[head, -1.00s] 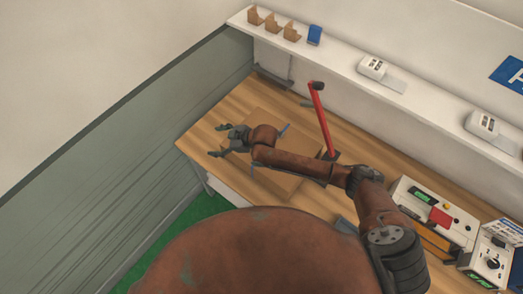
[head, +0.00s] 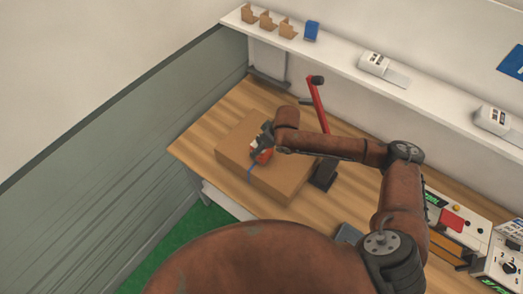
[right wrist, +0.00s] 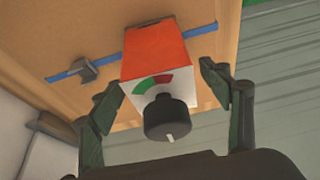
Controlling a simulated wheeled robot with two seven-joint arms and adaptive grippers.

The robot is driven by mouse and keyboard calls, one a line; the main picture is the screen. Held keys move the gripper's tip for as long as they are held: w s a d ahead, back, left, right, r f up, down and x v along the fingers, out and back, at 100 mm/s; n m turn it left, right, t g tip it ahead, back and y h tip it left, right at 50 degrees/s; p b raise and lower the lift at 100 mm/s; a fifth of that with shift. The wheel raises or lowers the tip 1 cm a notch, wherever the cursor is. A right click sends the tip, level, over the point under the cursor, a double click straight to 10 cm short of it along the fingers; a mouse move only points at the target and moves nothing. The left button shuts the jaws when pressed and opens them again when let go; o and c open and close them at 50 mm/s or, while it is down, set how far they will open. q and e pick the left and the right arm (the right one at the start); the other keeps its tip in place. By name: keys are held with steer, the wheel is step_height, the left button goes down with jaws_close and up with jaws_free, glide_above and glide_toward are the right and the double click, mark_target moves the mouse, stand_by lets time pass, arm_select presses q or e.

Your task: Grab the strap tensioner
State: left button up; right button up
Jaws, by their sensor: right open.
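The strap tensioner (head: 262,155) is a red-orange block with a white face, on a brown cardboard box (head: 228,152). In the right wrist view the tensioner (right wrist: 162,50) shows a green and red gauge and a black knob toward the camera. A blue strap (head: 251,174) runs across the box; it also shows in the right wrist view (right wrist: 131,49) with a grey buckle (right wrist: 85,69) on it. My right gripper (right wrist: 160,78) is open, one finger on each side of the tensioner, with visible gaps. In the head view the wrist partly hides the tensioner. My left gripper is not in view.
The box lies on a wooden table (head: 205,130). A red lever (head: 318,106) stands behind my right arm. A white shelf (head: 345,57) with small items runs along the back wall. Control boxes (head: 455,230) stand at the right. The table's left end is clear.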

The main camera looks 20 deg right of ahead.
steer(key=x, duration=0.5)
steer(key=shift+w+a+r+p, duration=0.1)
steer(key=shift+w+a+p, duration=0.1)
steer(key=shift+p, duration=0.1)
steer(key=shift+s, duration=0.1)
steer(key=shift+c, duration=0.3)
jaws_close()
steer(key=shift+r, duration=0.1)
